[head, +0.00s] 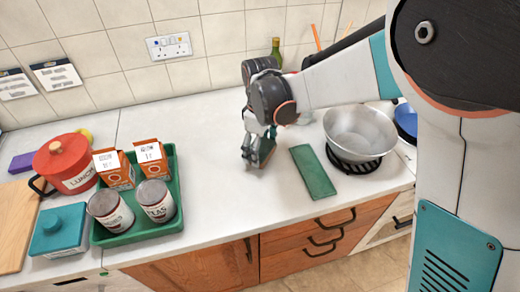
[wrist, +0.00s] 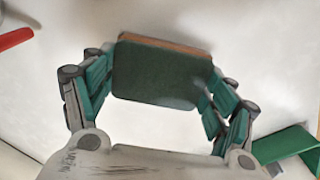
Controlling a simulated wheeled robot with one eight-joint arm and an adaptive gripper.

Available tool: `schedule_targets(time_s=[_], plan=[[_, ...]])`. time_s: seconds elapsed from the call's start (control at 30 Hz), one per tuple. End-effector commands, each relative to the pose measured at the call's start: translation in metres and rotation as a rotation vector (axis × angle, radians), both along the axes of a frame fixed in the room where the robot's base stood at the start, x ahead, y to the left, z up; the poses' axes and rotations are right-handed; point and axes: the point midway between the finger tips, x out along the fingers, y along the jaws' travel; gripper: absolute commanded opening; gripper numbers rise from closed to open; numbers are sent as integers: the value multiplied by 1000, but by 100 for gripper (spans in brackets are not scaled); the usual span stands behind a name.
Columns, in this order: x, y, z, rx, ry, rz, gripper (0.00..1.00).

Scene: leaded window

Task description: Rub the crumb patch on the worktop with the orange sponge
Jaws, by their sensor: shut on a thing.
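My gripper (head: 258,152) is low over the worktop (head: 225,185), right of the green tray, and is shut on a block. In the wrist view the block, which I take for the orange sponge (wrist: 160,72), shows a dark green face and a thin orange-brown edge between the two fingers. In the head view the fingers mostly cover it. I cannot tell whether its underside touches the worktop. I cannot make out the crumb patch in either view; the sponge or gripper may hide it.
A flat green slab (head: 312,171) lies just right of my gripper. A metal bowl (head: 360,130) stands on a black ring farther right. The green tray (head: 172,190) with cartons and tins stands left. Worktop is clear between tray and gripper.

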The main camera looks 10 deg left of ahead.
Motion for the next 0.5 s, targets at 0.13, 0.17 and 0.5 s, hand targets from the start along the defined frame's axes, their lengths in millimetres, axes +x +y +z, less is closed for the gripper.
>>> schedule_targets(time_s=[0.13,0.17,0.5], plan=[[1,0,16,0,0,-3,40],[1,0,19,0,0,-4,40],[4,1,49,0,0,-10,40]])
